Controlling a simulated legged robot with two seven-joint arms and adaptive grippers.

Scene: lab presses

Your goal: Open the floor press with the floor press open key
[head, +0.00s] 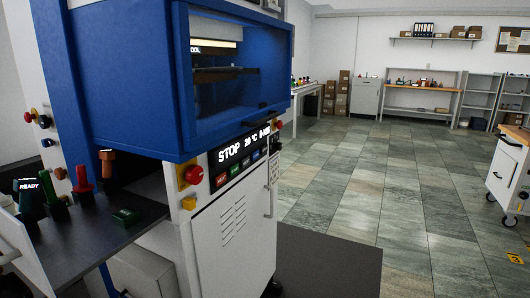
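The floor press (130,75) fills the left and middle of the head view, a blue housing on a white cabinet (232,225). Its window (235,75) shows a dark interior with a lit strip. Its display (240,147) reads "STOP 20 °C", and a row of coloured keys (240,168) sits below it; their labels are too small to read. A red knob (193,175) on a yellow base is at the panel's left. Which key is the open key cannot be told. Neither of my grippers is in view.
The tiled floor (370,200) at right is free. A white wheeled cart (507,170) stands at far right; shelves line the back.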

